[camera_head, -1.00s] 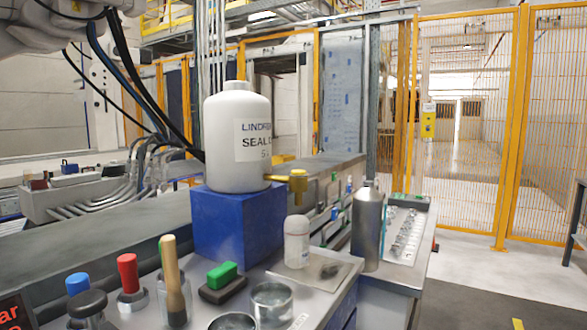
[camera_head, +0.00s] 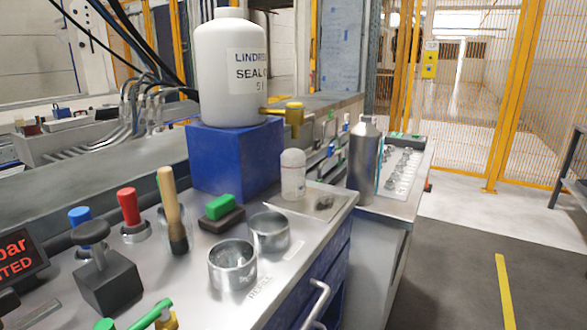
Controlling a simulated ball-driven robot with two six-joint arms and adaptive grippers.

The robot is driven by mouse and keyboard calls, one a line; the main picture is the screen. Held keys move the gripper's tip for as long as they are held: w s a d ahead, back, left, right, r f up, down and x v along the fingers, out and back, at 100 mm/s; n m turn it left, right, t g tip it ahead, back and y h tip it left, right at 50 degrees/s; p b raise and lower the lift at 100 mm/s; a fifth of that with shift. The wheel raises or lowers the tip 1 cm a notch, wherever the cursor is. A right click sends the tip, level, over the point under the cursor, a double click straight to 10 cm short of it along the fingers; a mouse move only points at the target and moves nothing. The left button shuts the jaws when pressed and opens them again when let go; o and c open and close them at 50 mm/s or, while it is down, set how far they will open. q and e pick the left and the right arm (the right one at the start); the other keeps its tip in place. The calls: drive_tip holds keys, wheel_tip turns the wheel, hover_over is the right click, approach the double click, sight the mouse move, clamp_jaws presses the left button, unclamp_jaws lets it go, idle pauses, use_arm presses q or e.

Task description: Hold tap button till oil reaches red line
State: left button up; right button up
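A large white container (camera_head: 231,100) labelled as seal oil stands upright on a blue block (camera_head: 236,160) at the back of the bench. A brass tap (camera_head: 293,116) sticks out from its lower right side. A small white capped bottle (camera_head: 293,176) stands on the bench below and in front of the tap. I cannot make out a red line or any oil level. Two open metal cups stand in front, one nearer (camera_head: 232,266) and one behind it (camera_head: 269,232). Neither gripper is in view.
A green-topped brush (camera_head: 221,212), a wooden-handled brush (camera_head: 172,205), red (camera_head: 129,205) and blue (camera_head: 79,215) knobs and a dark stamp-like tool (camera_head: 105,275) crowd the left. A grey metal bottle (camera_head: 364,160) stands at right. Open floor lies right of the bench.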

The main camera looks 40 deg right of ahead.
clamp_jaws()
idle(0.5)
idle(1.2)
